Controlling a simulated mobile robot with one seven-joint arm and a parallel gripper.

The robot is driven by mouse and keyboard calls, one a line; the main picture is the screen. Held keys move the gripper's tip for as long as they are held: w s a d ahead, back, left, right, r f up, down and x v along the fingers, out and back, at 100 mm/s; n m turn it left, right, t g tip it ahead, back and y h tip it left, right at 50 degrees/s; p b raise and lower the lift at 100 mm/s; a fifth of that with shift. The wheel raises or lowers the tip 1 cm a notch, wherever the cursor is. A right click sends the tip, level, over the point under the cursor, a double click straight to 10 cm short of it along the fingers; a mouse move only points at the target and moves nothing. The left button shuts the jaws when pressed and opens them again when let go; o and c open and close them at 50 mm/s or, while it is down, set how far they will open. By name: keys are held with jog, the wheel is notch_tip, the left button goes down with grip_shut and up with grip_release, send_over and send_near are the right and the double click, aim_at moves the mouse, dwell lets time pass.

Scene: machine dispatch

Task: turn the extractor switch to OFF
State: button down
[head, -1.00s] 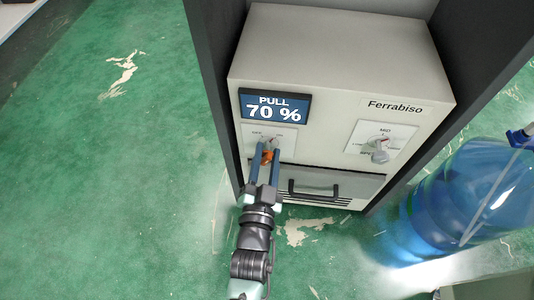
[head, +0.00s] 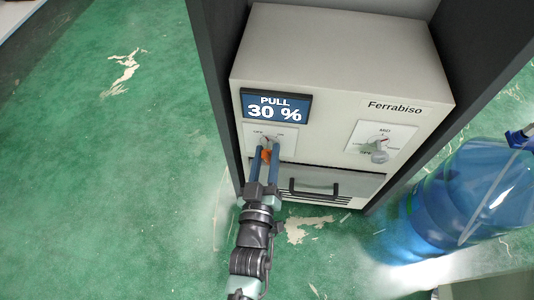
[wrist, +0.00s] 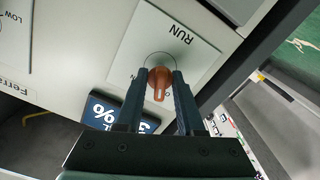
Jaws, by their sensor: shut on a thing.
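The extractor switch is an orange knob (head: 266,155) on a white plate (head: 289,146) at the left of the machine's front, below the display. In the wrist view the knob (wrist: 159,82) sits between my two dark fingers, with RUN printed on the plate above. Small labels flank the knob at the plate's top in the head view; part of the lettering is hidden by my fingers. My gripper (head: 266,148) is shut on the knob and reaches up to it from below. The display (head: 274,106) reads PULL 30 %.
A second, grey knob (head: 377,151) marked MID is on the right of the same front. A drawer (head: 350,187) with a black handle (head: 314,189) lies just below and right of my gripper. A blue water bottle (head: 470,195) stands at the right. Green floor is clear at left.

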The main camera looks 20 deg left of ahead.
jog(key=shift+f+n, duration=0.1)
jog(key=shift+n, duration=0.8)
jog(key=c, duration=0.9)
grip_release()
jog(key=shift+s, duration=0.1)
jog(key=p+v, duration=0.5)
jog(key=v, duration=0.8)
